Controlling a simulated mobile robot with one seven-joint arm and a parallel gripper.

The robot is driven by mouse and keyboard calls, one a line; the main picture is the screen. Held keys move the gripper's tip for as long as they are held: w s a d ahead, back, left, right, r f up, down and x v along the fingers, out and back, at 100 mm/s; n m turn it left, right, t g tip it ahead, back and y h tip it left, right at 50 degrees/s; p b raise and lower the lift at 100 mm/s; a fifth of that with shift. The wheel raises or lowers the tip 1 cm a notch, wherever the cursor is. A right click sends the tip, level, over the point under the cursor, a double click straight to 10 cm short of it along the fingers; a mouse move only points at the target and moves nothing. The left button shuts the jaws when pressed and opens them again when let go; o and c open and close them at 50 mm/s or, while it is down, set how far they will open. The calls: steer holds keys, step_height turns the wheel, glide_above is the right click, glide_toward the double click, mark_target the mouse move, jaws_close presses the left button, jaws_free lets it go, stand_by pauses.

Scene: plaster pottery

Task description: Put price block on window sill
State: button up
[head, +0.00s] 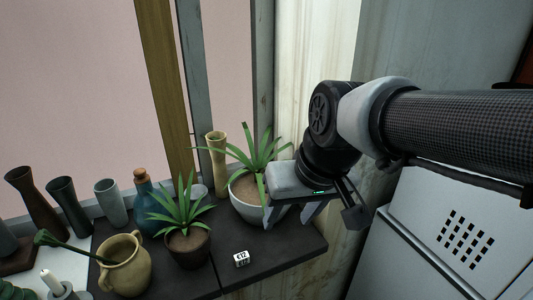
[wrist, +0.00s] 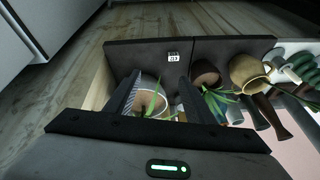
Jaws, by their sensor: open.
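The price block (head: 241,258) is a small white block with dark figures. It stands on the bare dark surface (head: 285,256) below the window, near its front edge. It also shows in the wrist view (wrist: 173,57), beyond my fingertips. The dark surface, which looks like the window sill, spans the upper middle of the wrist view (wrist: 133,56). My gripper (head: 290,216) is open and empty, above the sill's right end, up and right of the block. Its two fingers (wrist: 158,84) show apart in the wrist view, with a potted plant between and beyond them.
A plant in a white bowl (head: 246,208) stands close beside my gripper. A plant in a brown pot (head: 188,248) is left of the block. A tan jug (head: 124,265), a blue bottle (head: 150,208) and several vases crowd the left. A white cabinet (head: 440,245) is at right.

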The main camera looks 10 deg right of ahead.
steer(key=s+d+r+m+t+h, duration=0.1)
steer(key=s+d+r, duration=0.1)
steer(key=s, duration=0.3)
steer(key=shift+d+r+h, duration=0.15)
steer(key=shift+d+h, duration=0.15)
steer(key=shift+d, duration=0.45)
